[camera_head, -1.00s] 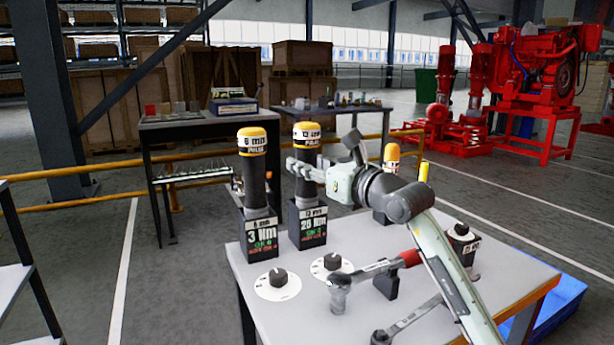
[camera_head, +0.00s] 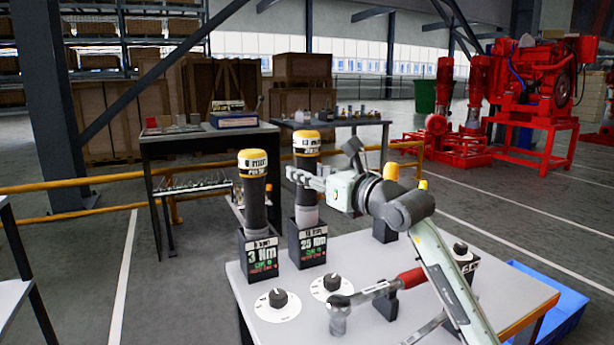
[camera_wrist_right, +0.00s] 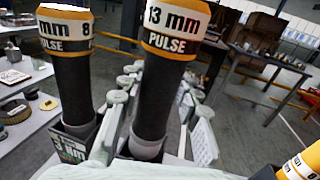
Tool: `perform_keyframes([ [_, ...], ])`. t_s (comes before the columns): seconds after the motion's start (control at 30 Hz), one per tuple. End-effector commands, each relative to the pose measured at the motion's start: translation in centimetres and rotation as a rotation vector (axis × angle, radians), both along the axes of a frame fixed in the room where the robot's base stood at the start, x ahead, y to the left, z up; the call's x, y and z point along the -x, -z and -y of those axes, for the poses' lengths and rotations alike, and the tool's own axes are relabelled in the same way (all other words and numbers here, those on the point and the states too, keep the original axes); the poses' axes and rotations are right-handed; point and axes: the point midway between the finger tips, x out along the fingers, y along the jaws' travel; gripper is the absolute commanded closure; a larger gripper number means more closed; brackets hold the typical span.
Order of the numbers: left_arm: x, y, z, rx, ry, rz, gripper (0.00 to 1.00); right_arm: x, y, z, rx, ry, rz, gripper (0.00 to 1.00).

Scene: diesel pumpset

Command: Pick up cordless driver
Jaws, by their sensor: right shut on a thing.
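The cordless driver marked 13 mm (camera_head: 306,143) is upright, with a yellow top and dark body, above the black holder labelled 25 Nm (camera_head: 312,243). My right gripper (camera_head: 303,178) is shut around its body, fingers on either side. In the right wrist view the driver (camera_wrist_right: 160,95) stands between the fingers (camera_wrist_right: 150,125). It sits higher than the other driver; whether its lower end is clear of the holder I cannot tell. A second similar driver (camera_head: 254,190), marked 8 mm in the wrist view, stands in the 3 Nm holder (camera_head: 262,257). My left gripper is out of view.
The grey table (camera_head: 345,250) carries two dials (camera_head: 277,305) and a red-handled wrench (camera_head: 385,288) at the front. Another yellow-topped driver (camera_wrist_right: 300,165) stands close at the right in the wrist view. A blue bin (camera_head: 560,300) is at right; a yellow rail (camera_head: 100,188) runs behind.

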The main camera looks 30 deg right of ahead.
Motion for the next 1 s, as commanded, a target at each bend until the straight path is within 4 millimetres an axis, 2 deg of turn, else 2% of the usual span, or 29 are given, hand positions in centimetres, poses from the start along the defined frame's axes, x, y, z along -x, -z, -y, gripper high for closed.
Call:
perform_keyframes([
  [0.03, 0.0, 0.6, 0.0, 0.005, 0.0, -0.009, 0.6, 0.1, -1.4, 0.0, -0.001, 0.0, 0.009, 1.0],
  [0.33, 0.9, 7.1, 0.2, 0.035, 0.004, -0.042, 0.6, 0.1, -5.7, 0.0, 0.0, 0.0, 0.009, 1.0],
  [0.57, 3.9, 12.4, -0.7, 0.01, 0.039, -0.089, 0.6, 0.1, -8.7, 0.0, 0.001, 0.0, 0.01, 1.0],
  [0.7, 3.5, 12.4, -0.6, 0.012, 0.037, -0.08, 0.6, 0.1, -11.9, 0.1, 0.003, 0.001, 0.015, 1.0],
  [0.8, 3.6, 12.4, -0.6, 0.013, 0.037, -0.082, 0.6, 0.1, -13.4, 0.0, 0.0, 0.0, 0.011, 1.0],
  [1.0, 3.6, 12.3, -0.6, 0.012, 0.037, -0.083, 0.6, 0.1, -15.3, 0.0, 0.0, 0.001, 0.009, 1.0],
])
